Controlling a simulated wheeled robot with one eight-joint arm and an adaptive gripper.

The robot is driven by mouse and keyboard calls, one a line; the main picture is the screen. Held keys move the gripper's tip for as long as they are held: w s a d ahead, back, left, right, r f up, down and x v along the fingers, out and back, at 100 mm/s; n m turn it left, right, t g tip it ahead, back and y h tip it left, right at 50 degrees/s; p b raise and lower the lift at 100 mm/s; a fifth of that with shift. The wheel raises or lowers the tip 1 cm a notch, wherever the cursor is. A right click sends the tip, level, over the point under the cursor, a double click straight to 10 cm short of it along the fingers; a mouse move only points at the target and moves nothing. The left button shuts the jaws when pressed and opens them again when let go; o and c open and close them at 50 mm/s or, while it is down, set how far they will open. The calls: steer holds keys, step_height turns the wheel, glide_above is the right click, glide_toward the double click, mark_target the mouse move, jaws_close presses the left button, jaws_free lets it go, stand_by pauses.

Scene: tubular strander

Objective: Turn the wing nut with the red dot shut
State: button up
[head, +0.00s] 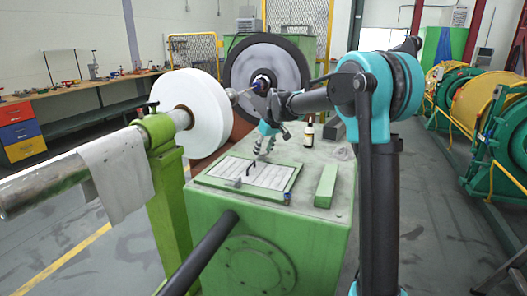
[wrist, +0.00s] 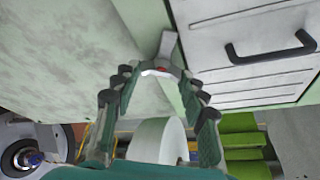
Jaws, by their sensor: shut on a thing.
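The wing nut (wrist: 167,46) shows in the wrist view as a pale grey tab at the edge of a white panel, with a red dot at its lower end. My gripper (wrist: 156,72) has its two green-and-grey fingers on either side of that lower end and is shut on it. In the head view my gripper (head: 261,151) points down at the far edge of the panel (head: 218,180). There the held nut is too small and covered to make out. A grey tab (head: 236,183) shows at the panel's near edge.
A black handle (head: 252,171) stands up from the panel. A white roll (head: 196,112) on a shaft stands left, close to my gripper.

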steer(key=m+h, duration=0.1)
steer(key=m, duration=0.1)
steer(key=m+h, duration=0.1)
steer(key=m, duration=0.2)
steer(key=shift+s+a+m+t, duration=0.1)
steer(key=shift+a+m+t, duration=0.1)
steer(key=shift+m+t, duration=0.15)
steer(key=m+h, duration=0.2)
steer(key=m, duration=0.3)
steer(key=shift+a+m, duration=0.1)
steer(key=shift+m, duration=0.25)
steer(key=o, duration=1.2)
steer(key=shift+c, duration=0.2)
steer(key=v, duration=1.2)
steer(key=shift+a, duration=0.25)
